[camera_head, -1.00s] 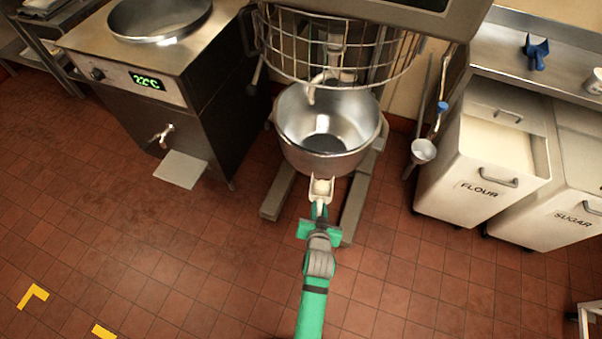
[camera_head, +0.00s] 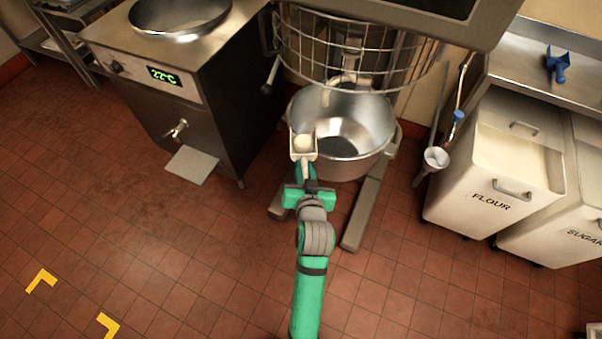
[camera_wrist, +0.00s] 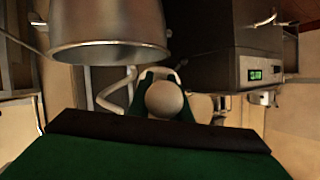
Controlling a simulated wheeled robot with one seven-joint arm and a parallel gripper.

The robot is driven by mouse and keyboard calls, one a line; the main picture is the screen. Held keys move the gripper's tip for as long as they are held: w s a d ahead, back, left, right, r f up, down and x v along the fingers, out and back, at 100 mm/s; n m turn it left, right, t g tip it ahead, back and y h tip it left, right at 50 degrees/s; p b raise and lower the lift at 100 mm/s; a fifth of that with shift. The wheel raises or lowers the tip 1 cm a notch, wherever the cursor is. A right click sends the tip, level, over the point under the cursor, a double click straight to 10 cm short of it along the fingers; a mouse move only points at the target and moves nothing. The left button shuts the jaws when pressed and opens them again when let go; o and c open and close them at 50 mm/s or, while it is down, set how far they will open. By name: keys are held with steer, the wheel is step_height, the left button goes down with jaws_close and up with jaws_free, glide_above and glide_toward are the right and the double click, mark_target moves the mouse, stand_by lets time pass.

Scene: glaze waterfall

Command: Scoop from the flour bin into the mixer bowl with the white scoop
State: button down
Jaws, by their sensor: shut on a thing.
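My gripper (camera_head: 305,183) is shut on the white scoop (camera_head: 303,155) and holds it out at the near left rim of the mixer bowl. In the wrist view the bowl (camera_wrist: 110,45) is at upper left. The flour bin (camera_head: 490,205) stands open at the right, with pale flour inside.
A wire guard (camera_head: 360,50) hangs above the bowl. A steel kettle unit (camera_head: 180,90) with a tap stands at left. A sugar bin (camera_head: 570,235) is right of the flour bin. A blue scoop (camera_head: 557,64) lies on the counter. The floor in front is clear.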

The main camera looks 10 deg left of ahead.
steer(key=w+d+f+m+t+y, duration=0.2)
steer(key=w+d+m+y, duration=0.3)
steer(key=w+m, duration=0.6)
steer(key=shift+f+m+y, duration=0.3)
steer(key=shift+f+y, duration=0.15)
steer(key=shift+y, duration=0.15)
stand_by(0.7)
steer(key=shift+d, duration=0.1)
stand_by(0.6)
